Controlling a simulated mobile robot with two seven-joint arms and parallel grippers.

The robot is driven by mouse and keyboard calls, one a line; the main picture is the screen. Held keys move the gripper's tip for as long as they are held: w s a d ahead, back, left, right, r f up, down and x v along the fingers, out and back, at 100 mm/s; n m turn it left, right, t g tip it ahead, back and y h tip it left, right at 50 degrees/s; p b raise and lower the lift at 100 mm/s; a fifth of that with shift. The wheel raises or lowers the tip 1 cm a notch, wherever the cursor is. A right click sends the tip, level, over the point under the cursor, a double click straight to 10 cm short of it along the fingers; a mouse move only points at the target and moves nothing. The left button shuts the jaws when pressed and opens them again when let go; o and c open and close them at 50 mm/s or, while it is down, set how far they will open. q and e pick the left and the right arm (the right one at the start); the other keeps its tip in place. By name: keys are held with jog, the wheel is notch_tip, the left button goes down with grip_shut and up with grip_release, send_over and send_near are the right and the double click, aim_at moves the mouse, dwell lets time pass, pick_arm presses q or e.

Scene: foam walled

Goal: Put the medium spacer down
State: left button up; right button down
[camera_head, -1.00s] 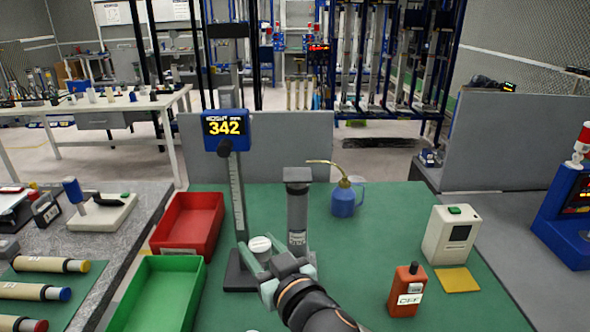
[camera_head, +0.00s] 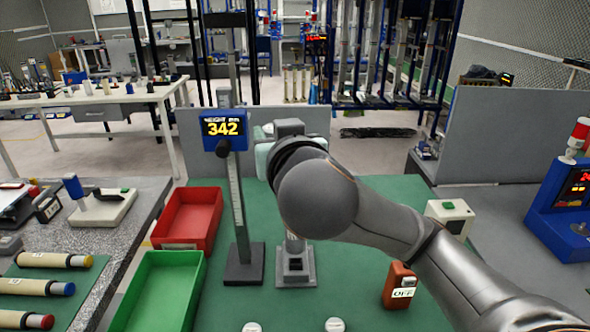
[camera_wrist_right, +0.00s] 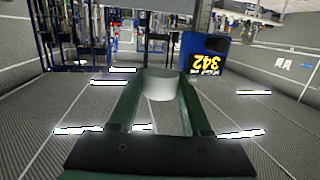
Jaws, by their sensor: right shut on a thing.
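My right gripper (camera_wrist_right: 160,105) is shut on a pale grey cylinder, the medium spacer (camera_wrist_right: 161,85), between its two green fingers in the right wrist view. In the head view the right gripper (camera_head: 264,146) is raised beside the top of a grey post stand (camera_head: 296,272), mostly hidden behind my arm. I cannot tell how far the spacer is from the post. Two more white round tops, (camera_head: 252,327) and (camera_head: 335,324), show at the bottom edge of the head view. My left gripper is not in view.
A height gauge (camera_head: 222,128) reading 342 stands left of the post. A red bin (camera_head: 188,218) and green bin (camera_head: 160,290) are at the left. An orange device (camera_head: 400,285) and a white box (camera_head: 450,215) are at the right. The green mat between is partly clear.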

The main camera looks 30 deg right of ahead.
jog(key=shift+w+d+f+b, duration=0.35)
jog(key=shift+f+b, duration=0.1)
jog(key=shift+b, duration=1)
jog(key=shift+w+d+f+b, duration=0.3)
jog(key=shift+f+b, duration=0.15)
jog(key=shift+b, duration=0.95)
jog(key=w+d+f, duration=0.6)
jog(key=w+d, duration=0.1)
jog(key=shift+w+d+f, duration=0.2)
jog(key=shift+d+f, duration=0.1)
jog(key=shift+f, duration=0.05)
jog(key=shift+w+d+f+b, duration=0.25)
jog(key=shift+w+f+b, duration=0.05)
jog(key=shift+f, duration=0.2)
jog(key=shift+w+d+f, duration=0.1)
jog(key=shift+f, duration=0.55)
jog(key=shift+w+d+f, duration=0.1)
jog(key=shift+f, duration=1)
